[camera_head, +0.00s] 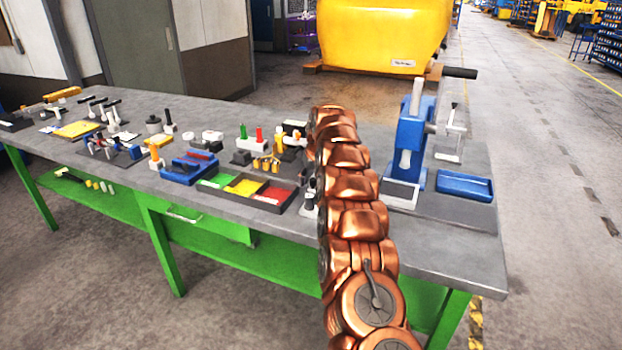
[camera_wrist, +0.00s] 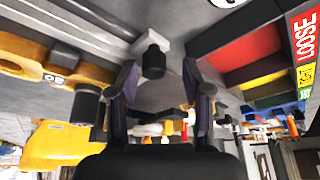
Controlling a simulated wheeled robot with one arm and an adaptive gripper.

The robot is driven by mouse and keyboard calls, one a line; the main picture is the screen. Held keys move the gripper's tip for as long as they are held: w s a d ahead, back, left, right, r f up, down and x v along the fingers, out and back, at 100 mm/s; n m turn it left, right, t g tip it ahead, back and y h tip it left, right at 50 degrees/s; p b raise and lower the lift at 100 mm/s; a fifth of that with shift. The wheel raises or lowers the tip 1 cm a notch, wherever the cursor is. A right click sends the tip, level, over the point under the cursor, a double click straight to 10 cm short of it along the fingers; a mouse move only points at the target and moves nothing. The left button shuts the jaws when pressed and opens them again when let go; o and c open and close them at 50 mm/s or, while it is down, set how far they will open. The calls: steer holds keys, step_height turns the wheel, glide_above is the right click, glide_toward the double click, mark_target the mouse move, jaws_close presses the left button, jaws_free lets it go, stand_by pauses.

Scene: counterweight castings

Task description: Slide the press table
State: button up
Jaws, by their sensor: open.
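A blue press (camera_head: 412,150) with a black-ended lever stands at the right end of the bench in the head view. A pale flat plate (camera_head: 401,194) lies at its foot; I cannot tell whether it is the sliding table. In the wrist view my gripper (camera_wrist: 159,78) is open, its two dark fingers apart. A black knob (camera_wrist: 153,61) on a light grey block shows between and just beyond the fingertips; contact is not clear. I cannot tell which fixture the knob belongs to. In the head view my copper arm hides most of the gripper.
The grey bench (camera_head: 455,262) carries several small fixtures on the left. A tray with green, yellow and red sections (camera_head: 243,187) lies left of my arm; coloured sections also show in the wrist view (camera_wrist: 248,50). A blue tray (camera_head: 465,186) sits right of the press.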

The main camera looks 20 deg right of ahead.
steer(key=shift+d, duration=0.1)
steer(key=shift+s+r, duration=0.2)
steer(key=shift+r, duration=0.15)
steer(key=v, duration=1.1)
steer(key=shift+r, duration=0.15)
